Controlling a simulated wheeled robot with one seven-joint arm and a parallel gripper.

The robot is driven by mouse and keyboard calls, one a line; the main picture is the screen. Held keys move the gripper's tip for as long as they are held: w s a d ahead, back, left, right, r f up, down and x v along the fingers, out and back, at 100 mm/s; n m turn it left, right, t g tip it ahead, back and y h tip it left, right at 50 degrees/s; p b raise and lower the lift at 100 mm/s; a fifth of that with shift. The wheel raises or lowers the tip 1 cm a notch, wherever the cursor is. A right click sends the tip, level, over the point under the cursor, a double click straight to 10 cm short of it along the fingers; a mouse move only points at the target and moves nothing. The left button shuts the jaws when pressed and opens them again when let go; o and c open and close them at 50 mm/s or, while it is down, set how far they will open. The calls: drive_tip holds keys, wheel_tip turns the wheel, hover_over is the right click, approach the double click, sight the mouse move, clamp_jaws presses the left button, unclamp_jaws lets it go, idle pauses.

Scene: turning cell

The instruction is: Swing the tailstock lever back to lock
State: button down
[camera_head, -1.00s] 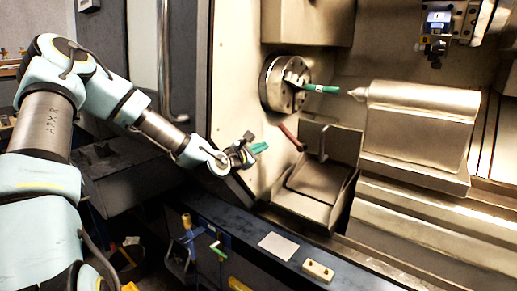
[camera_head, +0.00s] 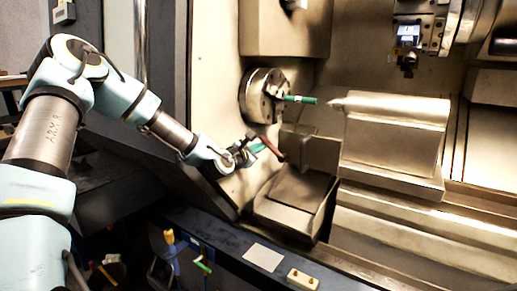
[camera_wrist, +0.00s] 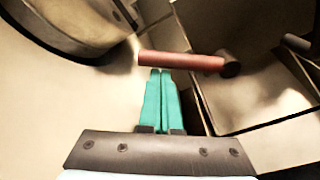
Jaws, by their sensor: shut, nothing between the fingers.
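A red-brown lever (camera_head: 270,147) with a dark end sticks out below the chuck, left of the tailstock (camera_head: 395,135). I take it for the task's lever; the picture does not show what it connects to. In the wrist view the lever (camera_wrist: 182,61) lies across, just beyond my fingertips. My gripper (camera_head: 261,147) has green fingers pressed together and empty, close to the lever's left side. It also shows in the wrist view (camera_wrist: 160,72). I cannot tell whether the tips touch the lever. The tailstock's pointed centre faces the green workpiece (camera_head: 300,99), with a small gap.
The chuck (camera_head: 262,96) holds the workpiece above my gripper. A metal box-like tray (camera_head: 290,205) stands below and right of the lever. The tool turret (camera_head: 420,30) hangs at upper right. A dark front ledge holds a pale card (camera_head: 263,257) and a small block (camera_head: 302,279).

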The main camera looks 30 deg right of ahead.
drive_tip(key=shift+s+d+r+m, duration=0.1)
drive_tip(key=shift+s+r+m, duration=0.1)
drive_tip(key=shift+r+m, duration=0.3)
idle(0.3)
drive_tip(key=shift+s+d+r+m+b, duration=0.15)
drive_tip(key=shift+s+r+m+b, duration=0.15)
drive_tip(key=shift+m+b, duration=0.4)
drive_tip(key=shift+s+d+r+m+t+b, duration=0.3)
drive_tip(key=shift+s+r+m+b, duration=0.45)
drive_tip(key=shift+m, duration=0.55)
drive_tip(key=shift+s+d+r+m+t+b, duration=0.15)
drive_tip(key=shift+s+d+r+m+b, duration=0.25)
drive_tip(key=shift+m+b, duration=0.75)
drive_tip(key=shift+s+d+r+m+t+b, duration=0.35)
drive_tip(key=shift+s+m+b, duration=0.4)
drive_tip(key=shift+m, duration=0.7)
drive_tip(key=shift+s+r, duration=0.1)
